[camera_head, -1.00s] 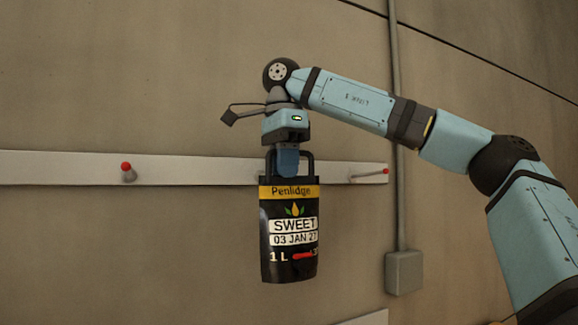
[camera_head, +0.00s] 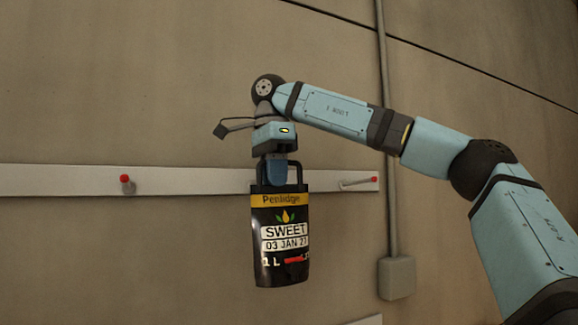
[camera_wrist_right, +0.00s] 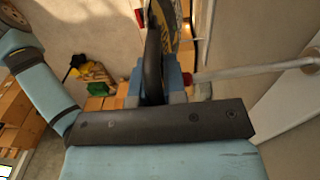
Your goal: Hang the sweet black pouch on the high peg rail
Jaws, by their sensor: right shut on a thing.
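The black pouch (camera_head: 280,240) has a yellow band reading Penlidge and a white label reading SWEET. It hangs upright by its handle loop from my right gripper (camera_head: 277,180), which is shut on it. In the right wrist view the dark handle (camera_wrist_right: 153,60) is between the fingers, and a red-tipped peg (camera_wrist_right: 240,71) is close at right. My left gripper is not in view.
A vertical conduit (camera_head: 390,150) runs down the wall to a grey box (camera_head: 396,277) right of the rail. Part of a lower rail (camera_head: 370,320) shows at the bottom. In the wrist view, cardboard boxes (camera_wrist_right: 12,100) are at left.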

